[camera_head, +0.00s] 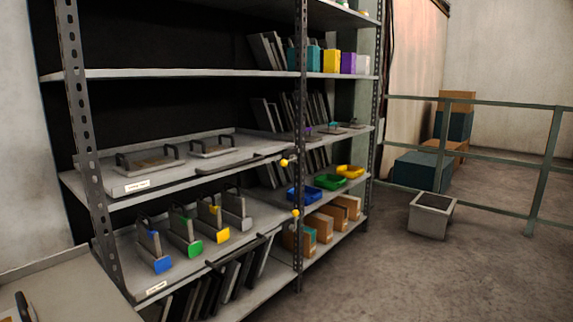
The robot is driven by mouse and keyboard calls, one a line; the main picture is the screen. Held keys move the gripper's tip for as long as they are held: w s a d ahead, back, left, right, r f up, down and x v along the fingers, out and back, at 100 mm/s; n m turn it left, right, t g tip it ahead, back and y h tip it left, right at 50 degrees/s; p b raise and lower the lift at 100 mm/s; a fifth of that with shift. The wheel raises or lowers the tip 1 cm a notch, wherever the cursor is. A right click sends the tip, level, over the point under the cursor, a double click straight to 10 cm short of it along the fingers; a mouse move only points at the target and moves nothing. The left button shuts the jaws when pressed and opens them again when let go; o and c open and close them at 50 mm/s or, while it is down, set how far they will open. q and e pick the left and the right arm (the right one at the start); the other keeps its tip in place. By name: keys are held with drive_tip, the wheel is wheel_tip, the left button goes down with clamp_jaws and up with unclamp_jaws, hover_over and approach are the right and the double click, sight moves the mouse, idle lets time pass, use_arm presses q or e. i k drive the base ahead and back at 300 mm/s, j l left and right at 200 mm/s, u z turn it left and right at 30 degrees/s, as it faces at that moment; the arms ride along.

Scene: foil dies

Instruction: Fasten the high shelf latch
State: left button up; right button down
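A metal shelf rack stands at the left and middle. The higher pull-out shelf (100,192) carries a white label and two flat dies with black handles. A yellow knob (285,162), which looks like its latch, sits at its right front corner by the upright. A second yellow knob (296,213) sits lower on the same upright, at the lower shelf (125,262). I cannot tell whether either latch is fastened. Neither of my grippers is in view.
The lower shelf holds several upright dies with blue, green and yellow tabs. A black bar (240,250) runs along its front. A grey tray-like surface (60,290) fills the bottom left corner. A bin (432,215) and a railing (480,151) stand right; the floor before them is clear.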

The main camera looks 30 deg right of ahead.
sight(289, 161)
drive_tip(key=i+l+z, duration=0.5)
drive_tip(key=i+z, duration=0.25)
drive_tip(key=i+l+z, duration=0.1)
drive_tip(key=i+z, duration=0.3)
drive_tip(key=i+l+u, duration=0.15)
drive_tip(key=i, duration=0.7)
